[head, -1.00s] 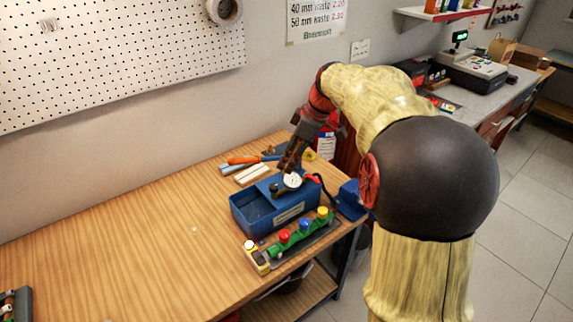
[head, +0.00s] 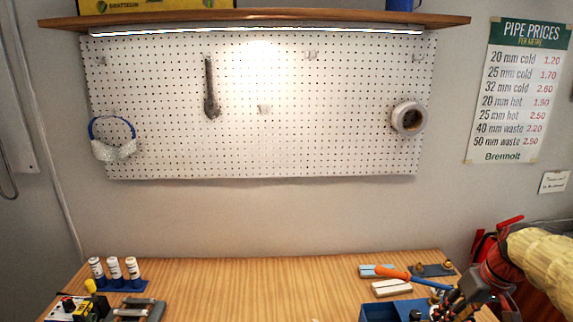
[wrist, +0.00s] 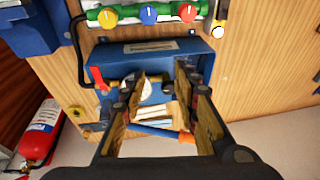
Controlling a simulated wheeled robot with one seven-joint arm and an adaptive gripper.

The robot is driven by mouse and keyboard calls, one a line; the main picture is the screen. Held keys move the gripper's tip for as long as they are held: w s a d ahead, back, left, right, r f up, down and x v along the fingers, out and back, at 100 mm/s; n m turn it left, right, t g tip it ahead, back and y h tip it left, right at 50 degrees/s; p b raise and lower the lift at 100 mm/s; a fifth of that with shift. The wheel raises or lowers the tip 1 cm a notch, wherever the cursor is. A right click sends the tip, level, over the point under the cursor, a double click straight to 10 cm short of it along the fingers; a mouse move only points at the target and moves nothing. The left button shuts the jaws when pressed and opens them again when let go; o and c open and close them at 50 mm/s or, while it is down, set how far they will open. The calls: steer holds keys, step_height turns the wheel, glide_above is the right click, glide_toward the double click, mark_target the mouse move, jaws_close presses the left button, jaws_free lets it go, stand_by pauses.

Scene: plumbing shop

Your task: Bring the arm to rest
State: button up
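My gripper (wrist: 160,82) is open in the wrist view, with a clear gap between its two fingers. Nothing is held between them. It points down over a blue box (wrist: 199,55), and a gauge with a white dial (wrist: 146,89) shows partly behind the left finger. In the head view my gripper (head: 442,305) is at the lower right, over the right end of the bench, and the arm comes in from the right edge. The blue box (head: 376,312) is cut off by the bottom edge there.
A wooden bench (head: 250,290) has a wide clear middle. A green manifold with coloured knobs (wrist: 130,14) lies beside the box. An orange-handled tool (head: 405,277) and white blocks (head: 391,288) lie behind it. A fire extinguisher (wrist: 40,130) stands nearby. White bottles (head: 115,268) stand left.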

steer(key=s+a+r+t+h, duration=0.1)
steer(key=s+a+r+t, duration=0.2)
steer(key=s+a, duration=1.6)
steer(key=shift+s+a+r+h, duration=0.25)
steer(key=shift+a+r+h, duration=0.15)
steer(key=shift+a+r, duration=0.45)
steer(key=shift+a+f, duration=0.15)
